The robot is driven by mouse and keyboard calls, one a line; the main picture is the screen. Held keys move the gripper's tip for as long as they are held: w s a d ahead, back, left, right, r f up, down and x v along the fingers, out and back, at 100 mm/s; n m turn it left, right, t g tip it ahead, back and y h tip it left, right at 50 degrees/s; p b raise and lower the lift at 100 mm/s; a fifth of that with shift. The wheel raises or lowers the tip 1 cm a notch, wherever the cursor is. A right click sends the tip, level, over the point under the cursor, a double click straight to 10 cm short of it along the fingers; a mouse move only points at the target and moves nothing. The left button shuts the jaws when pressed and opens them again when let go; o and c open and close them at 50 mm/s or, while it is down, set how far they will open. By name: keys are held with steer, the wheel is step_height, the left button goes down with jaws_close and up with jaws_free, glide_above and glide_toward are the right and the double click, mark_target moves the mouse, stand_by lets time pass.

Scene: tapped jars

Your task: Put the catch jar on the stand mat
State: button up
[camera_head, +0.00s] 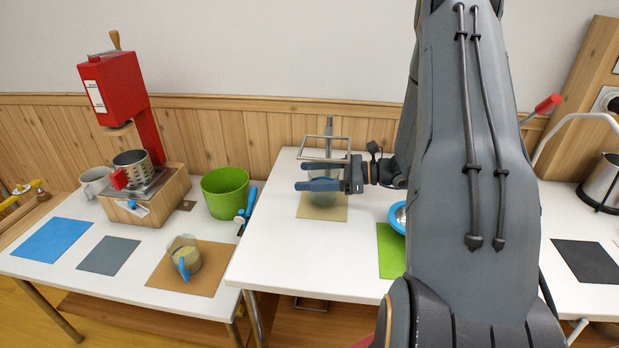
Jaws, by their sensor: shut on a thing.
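My gripper (318,179) points left above the middle white table. It is shut on a see-through jar, apparently the catch jar (321,198), whose lower part shows greenish below the fingers. The fingers hide much of the jar. A tan mat (335,213), perhaps the stand mat, lies directly below and behind it. The jar looks upright, but I cannot tell whether its base touches the mat. A metal frame stand (329,137) rises just behind the gripper.
Another clear jar (187,250) with a blue handle stands on a brown mat (206,284) at left. A green mat (389,255) and blue bowl (397,217) are partly behind my arm.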

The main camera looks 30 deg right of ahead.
steer(key=shift+f, duration=0.45)
steer(key=shift+f, duration=0.15)
steer(key=o, duration=1.3)
steer(key=shift+s+d+r, duration=0.1)
steer(key=shift+d+r, duration=0.1)
steer(key=b+v, duration=0.2)
steer(key=v, duration=0.9)
steer(key=shift+s+d, duration=0.2)
steer(key=shift+d, duration=0.05)
